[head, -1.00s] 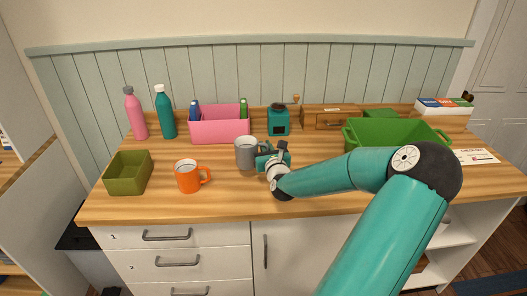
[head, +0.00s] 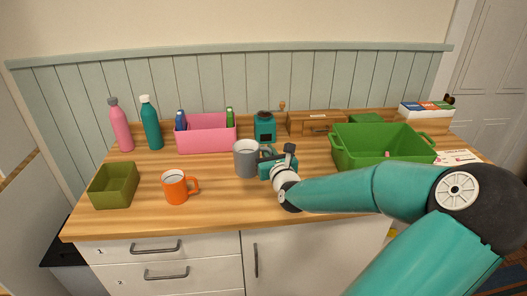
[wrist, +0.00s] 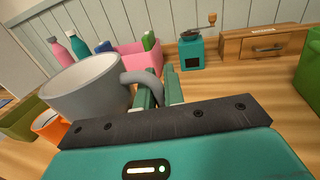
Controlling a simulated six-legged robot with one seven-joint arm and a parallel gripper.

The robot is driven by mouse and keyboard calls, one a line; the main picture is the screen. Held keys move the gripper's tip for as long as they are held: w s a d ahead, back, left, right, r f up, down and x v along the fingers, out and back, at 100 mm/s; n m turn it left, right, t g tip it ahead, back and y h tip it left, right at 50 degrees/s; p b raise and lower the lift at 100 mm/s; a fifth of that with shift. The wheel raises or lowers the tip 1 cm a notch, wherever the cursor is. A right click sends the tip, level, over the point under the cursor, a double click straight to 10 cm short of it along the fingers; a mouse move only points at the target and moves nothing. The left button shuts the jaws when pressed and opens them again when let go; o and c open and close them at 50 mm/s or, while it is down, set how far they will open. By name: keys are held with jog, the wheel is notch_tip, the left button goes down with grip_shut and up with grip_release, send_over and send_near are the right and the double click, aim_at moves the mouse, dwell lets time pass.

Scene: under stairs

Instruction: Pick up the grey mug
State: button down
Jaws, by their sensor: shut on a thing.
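The grey mug (head: 247,159) is upright at the middle of the wooden counter, with its handle toward my gripper. My gripper (head: 268,163) is at the mug's right side and shut on its handle. In the wrist view the grey mug (wrist: 88,88) is at the left, and its handle (wrist: 143,78) meets the fingers of my gripper (wrist: 158,90). The mug's base is partly hidden in the wrist view, and I cannot tell if it touches the counter.
An orange mug (head: 176,187) and an olive bin (head: 113,186) stand to the left. Behind are a pink box (head: 206,140), a teal grinder (head: 265,128) and two bottles. A green crate (head: 376,151) stands at the right. The front counter strip is clear.

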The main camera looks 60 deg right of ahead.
jog(key=shift+s+a+r, duration=0.2)
jog(key=shift+s+r, duration=0.05)
jog(key=shift+s, duration=0.25)
jog(key=shift+s+a+r, duration=0.15)
jog(key=shift+s+r, duration=0.1)
jog(key=shift+s, duration=0.3)
jog(key=shift+s+a+r, duration=0.2)
jog(key=shift+s+r, duration=0.05)
jog(key=shift+s, duration=0.25)
jog(key=c, duration=2.1)
grip_release()
grip_shut()
